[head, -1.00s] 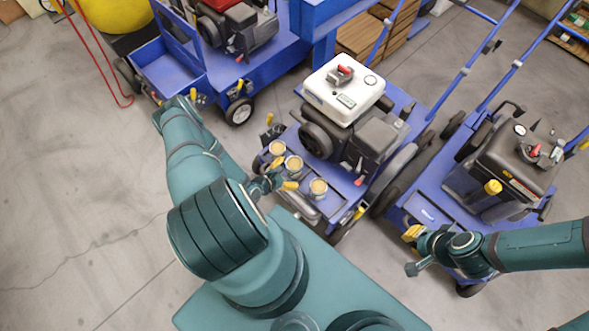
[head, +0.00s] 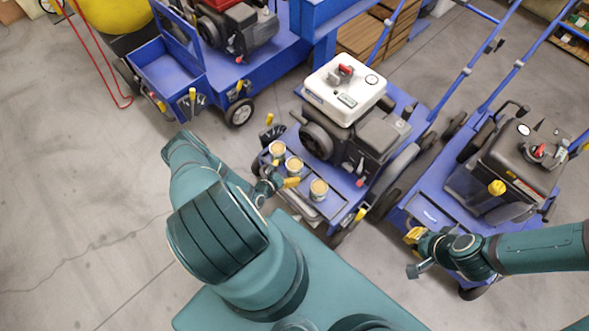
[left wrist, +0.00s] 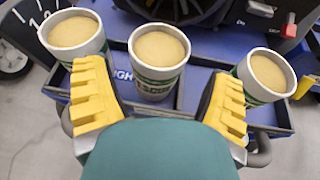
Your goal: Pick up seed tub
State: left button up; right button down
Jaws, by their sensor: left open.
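Three seed tubs, pale with green bands and tan contents, stand in a row on the blue tray of the middle machine: left tub (head: 277,149), middle tub (head: 294,166) and right tub (head: 319,189). The left wrist view shows the left tub (left wrist: 78,35), middle tub (left wrist: 158,60) and right tub (left wrist: 265,76) closer. My left gripper (left wrist: 160,100) is open and empty, its yellow fingers on either side of the middle tub's near side. In the head view it (head: 284,176) is beside the tubs. My right gripper (head: 413,237) is by the right machine, its opening unclear.
The tray (head: 337,205) belongs to a blue machine with a black engine and white tank (head: 343,90). Another blue machine with a dark tank (head: 515,155) stands close at right. A blue cart (head: 165,75) is at upper left. The floor at left is clear.

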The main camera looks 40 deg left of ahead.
aim_at(294, 165)
pick_arm(q)
jog(key=x, duration=0.5)
jog(key=shift+w+a+r+b, duration=0.1)
jog(key=shift+w+b, duration=0.05)
jog(key=shift+b, duration=0.15)
jog(key=c, duration=1)
